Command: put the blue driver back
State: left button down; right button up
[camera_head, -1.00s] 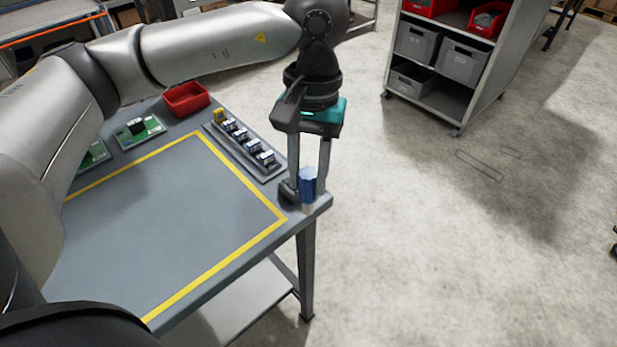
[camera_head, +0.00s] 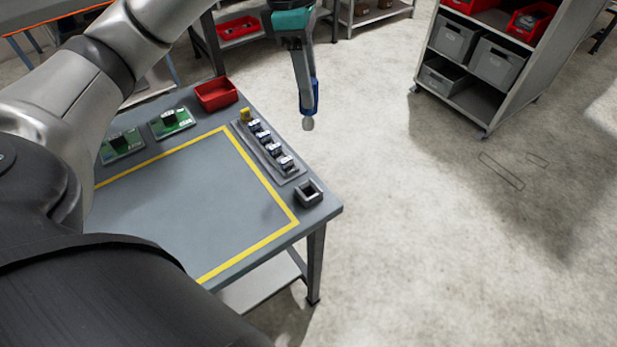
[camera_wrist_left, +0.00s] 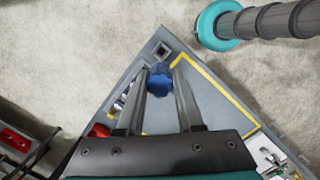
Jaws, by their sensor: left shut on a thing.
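The blue driver (camera_head: 316,92) has a blue handle and a pale lower end. It is held between the fingers of my left gripper (camera_head: 308,88), which is shut on it, high and pointing down beyond the table's right edge. In the left wrist view the driver (camera_wrist_left: 158,80) sits between the two fingertips (camera_wrist_left: 158,72). A dark square holder (camera_head: 309,193) stands empty at the table's near right corner, clear of the gripper; it also shows in the left wrist view (camera_wrist_left: 161,50). My right gripper is not in view.
A rack (camera_head: 268,150) with several small units and a yellow piece lies along the table's right side. A red bin (camera_head: 217,94) and green boards (camera_head: 171,122) are at the back. The yellow-outlined area is clear. A shelf cart (camera_head: 480,60) stands farther right.

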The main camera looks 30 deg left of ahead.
aim_at(308, 121)
pick_arm(q)
notch_tip(308, 121, down, 20)
jog(key=shift+r, duration=0.25)
jog(key=shift+f+b, duration=0.1)
jog(key=shift+b, duration=0.25)
jog(key=shift+f+b, duration=0.5)
jog(key=shift+b, duration=0.05)
jog(key=c, duration=0.5)
grip_release()
jog(key=shift+c, duration=0.2)
notch_tip(308, 121, up, 13)
jog(key=a+p, duration=0.1)
jog(key=shift+s+a, duration=0.35)
